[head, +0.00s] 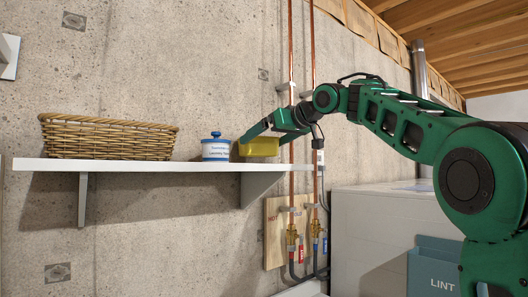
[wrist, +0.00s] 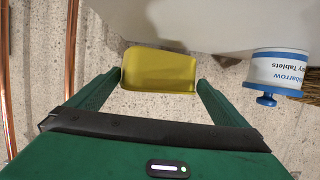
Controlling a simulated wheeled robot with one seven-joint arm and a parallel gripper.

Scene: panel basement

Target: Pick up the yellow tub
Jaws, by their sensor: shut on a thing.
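The yellow tub (head: 259,147) is at the right part of the white wall shelf, just right of the blue-lidded container. My gripper (head: 250,139) reaches it from the right and is shut on it. In the wrist view the tub (wrist: 158,70) sits between the two green fingers (wrist: 160,80), one at each side. The tub's base is close to the shelf top; I cannot tell whether it touches or is slightly lifted.
The white shelf (head: 120,166) also holds a wicker basket (head: 108,138) at left and a white-and-blue tablets container (head: 216,149) close beside the tub. Copper pipes (head: 291,60) run up the concrete wall behind my gripper. A white appliance (head: 375,235) stands lower right.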

